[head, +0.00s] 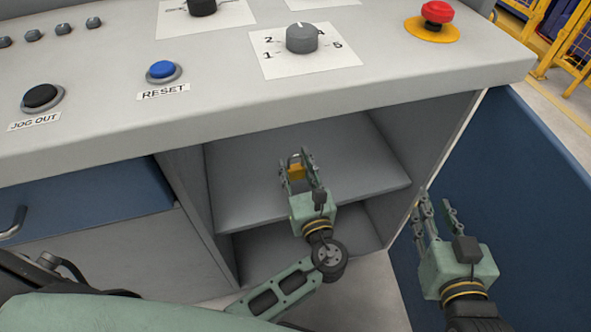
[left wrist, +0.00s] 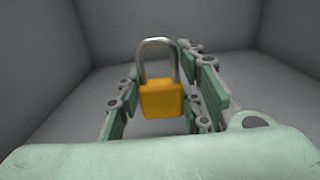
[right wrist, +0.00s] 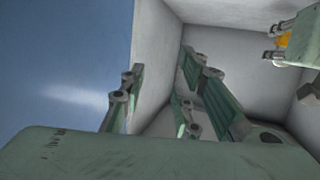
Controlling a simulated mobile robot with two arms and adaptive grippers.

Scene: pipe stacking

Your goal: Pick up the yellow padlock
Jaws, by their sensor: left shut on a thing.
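The yellow padlock (head: 296,171) has a silver shackle and is between the fingers of my left gripper (head: 298,172), inside the open cabinet compartment. In the left wrist view the padlock (left wrist: 162,99) is upright with its shackle on top, and the fingers of my left gripper (left wrist: 158,105) are on both sides of its body. My left gripper is shut on it. My right gripper (head: 437,212) is open and empty, to the right near the blue cabinet door. In the right wrist view its fingers (right wrist: 165,100) stand apart, and a bit of the padlock (right wrist: 284,40) shows at upper right.
The cabinet's grey shelf (head: 250,203) lies below my left gripper, with side walls close by. The countertop (head: 215,105) overhangs above. The open blue door (head: 530,200) stands at right. A blue drawer (head: 90,203) is at left.

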